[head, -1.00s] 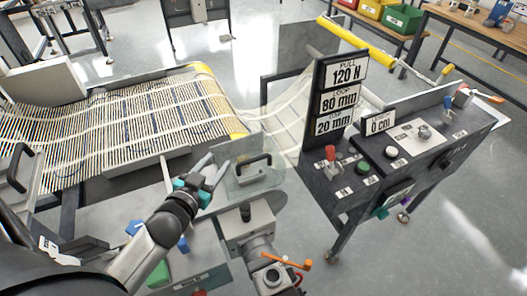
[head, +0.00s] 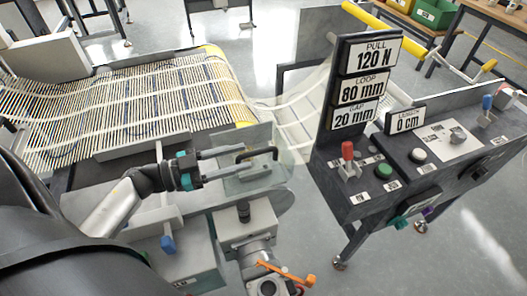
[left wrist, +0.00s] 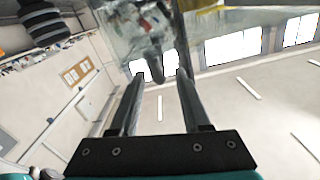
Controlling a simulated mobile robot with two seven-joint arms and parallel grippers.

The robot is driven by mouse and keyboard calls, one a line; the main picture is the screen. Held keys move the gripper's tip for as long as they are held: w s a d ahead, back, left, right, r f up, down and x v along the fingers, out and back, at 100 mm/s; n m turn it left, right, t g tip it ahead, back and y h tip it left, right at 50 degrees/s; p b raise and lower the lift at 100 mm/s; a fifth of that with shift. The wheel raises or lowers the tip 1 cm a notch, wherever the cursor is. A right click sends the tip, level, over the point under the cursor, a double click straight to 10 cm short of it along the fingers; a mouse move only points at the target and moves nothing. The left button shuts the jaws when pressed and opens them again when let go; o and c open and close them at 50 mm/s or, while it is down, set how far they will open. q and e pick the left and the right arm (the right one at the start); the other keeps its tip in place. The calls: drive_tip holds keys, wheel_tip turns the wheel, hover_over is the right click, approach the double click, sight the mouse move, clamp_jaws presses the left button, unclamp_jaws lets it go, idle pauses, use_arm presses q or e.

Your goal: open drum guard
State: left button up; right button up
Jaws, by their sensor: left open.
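The drum guard (head: 262,133) is a clear panel at the end of the slatted mesh bed, with a black bar handle (head: 268,151) on it. The guard looks closed, though its clear surface makes this hard to judge. My left gripper (head: 243,160) comes in from the left, its two long fingers apart and their tips at the handle. In the left wrist view the open fingers (left wrist: 160,80) point at the clear guard (left wrist: 125,35), and a dark piece shows near the tips. I cannot tell if they touch the handle. My right gripper is not in view.
A dark control console (head: 400,165) with a red-topped lever (head: 347,150), buttons and signs stands at the right. A grey block (head: 245,222) and an orange lever (head: 290,273) stand below the guard. The mesh bed (head: 100,110) fills the left.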

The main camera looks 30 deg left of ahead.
sight(271, 148)
use_arm(q)
drive_tip(key=x, duration=0.6)
drive_tip(key=shift+w+d, duration=0.15)
drive_tip(key=shift+w, duration=0.05)
clamp_jaws()
drive_tip(key=shift+r, duration=0.1)
idle(1.1)
